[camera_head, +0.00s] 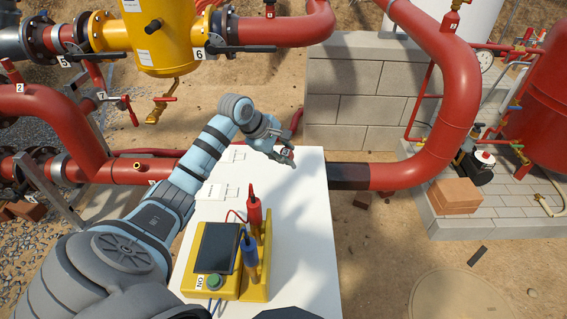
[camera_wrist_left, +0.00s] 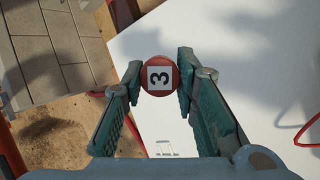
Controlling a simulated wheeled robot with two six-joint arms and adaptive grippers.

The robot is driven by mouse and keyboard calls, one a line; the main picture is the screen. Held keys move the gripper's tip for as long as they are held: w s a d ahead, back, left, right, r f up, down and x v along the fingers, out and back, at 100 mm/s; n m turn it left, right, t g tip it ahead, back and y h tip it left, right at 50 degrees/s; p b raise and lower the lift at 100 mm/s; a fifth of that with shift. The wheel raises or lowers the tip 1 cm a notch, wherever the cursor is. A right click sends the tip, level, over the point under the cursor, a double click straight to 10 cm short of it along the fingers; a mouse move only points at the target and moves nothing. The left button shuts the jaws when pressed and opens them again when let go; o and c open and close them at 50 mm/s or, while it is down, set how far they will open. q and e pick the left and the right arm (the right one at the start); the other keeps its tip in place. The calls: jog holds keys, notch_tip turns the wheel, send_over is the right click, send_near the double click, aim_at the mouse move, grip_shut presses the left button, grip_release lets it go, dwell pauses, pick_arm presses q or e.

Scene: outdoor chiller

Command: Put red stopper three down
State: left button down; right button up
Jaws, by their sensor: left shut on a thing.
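Red stopper three (camera_wrist_left: 160,76) shows its round red top with a white "3" label in the left wrist view. It sits between the two fingertips of my left gripper (camera_wrist_left: 159,84), which is shut on it. In the head view, my left gripper (camera_head: 288,157) is over the far part of the white table (camera_head: 300,205), and the stopper (camera_head: 286,152) is a small red spot at its fingers. The stopper's lower part is hidden, so I cannot tell whether it touches the table. My right gripper is not in view.
A yellow device (camera_head: 192,281) with a dark screen stands on the near table, with a red probe (camera_head: 254,216) and a blue probe (camera_head: 249,252) upright. Pale labels (camera_head: 231,191) lie at the table's left. Red pipes (camera_head: 405,177) run behind and right. The table's right side is clear.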

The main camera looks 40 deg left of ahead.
pick_arm(q)
jog(key=f, duration=0.4)
jog(key=shift+w, duration=0.3)
jog(key=shift+f, duration=0.25)
jog(key=shift+s+r, duration=0.15)
jog(key=shift+s, duration=0.15)
jog(key=c, duration=1.3)
grip_release()
jog(key=shift+w+f, duration=0.15)
jog(key=shift+f, duration=0.05)
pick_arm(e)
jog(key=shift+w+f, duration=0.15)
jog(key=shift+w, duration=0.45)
pick_arm(q)
jog(key=shift+r, duration=0.1)
